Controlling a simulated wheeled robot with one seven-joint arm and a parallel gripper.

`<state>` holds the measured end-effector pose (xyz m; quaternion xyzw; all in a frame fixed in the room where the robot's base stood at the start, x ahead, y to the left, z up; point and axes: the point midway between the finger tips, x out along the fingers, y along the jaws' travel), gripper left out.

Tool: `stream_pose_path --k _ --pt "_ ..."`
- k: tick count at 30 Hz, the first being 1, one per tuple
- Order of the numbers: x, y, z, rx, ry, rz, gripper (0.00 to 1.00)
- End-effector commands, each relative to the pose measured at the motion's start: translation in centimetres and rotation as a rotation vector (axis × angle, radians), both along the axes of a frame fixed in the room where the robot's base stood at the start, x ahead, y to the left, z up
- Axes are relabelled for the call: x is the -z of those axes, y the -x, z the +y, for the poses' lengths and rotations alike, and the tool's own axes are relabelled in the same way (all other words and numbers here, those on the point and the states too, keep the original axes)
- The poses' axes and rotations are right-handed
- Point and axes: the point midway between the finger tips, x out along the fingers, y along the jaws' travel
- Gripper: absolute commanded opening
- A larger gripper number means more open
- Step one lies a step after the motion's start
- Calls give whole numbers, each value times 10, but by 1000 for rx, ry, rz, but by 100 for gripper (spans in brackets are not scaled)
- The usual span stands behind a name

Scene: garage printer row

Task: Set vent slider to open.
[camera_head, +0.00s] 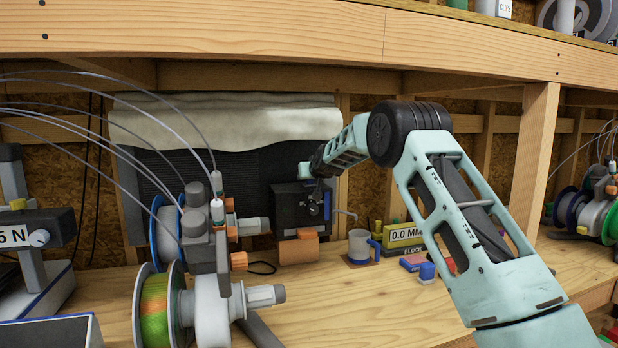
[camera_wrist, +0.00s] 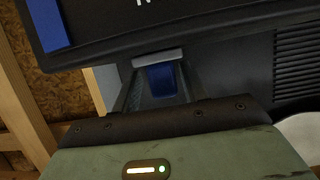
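White lettering shows at the panel's top edge, cut off except for what looks like an N. I cannot tell whether the fingers touch the tab. In the head view the tab is too small and hidden to make out.
A blue strip (camera_wrist: 45,22) is on the panel's left. Spools and a printer unit (camera_head: 215,265) stand left of the box, with filament lines overhead. A grey mug (camera_head: 359,245) and a yellow block (camera_head: 403,236) are to the right. A shelf beam (camera_head: 250,30) runs above.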

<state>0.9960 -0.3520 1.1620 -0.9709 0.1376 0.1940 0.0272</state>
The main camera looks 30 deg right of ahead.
Motion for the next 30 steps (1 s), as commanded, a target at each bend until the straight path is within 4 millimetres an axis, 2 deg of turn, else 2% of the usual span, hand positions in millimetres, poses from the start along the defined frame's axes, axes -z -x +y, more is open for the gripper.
stream_pose_path --k 5,10,30 --pt "-2 3 1 -1 0 -1 44" --pt "-9 21 6 -1 0 -3 44" --pt "-58 136 39 0 1 -2 44"
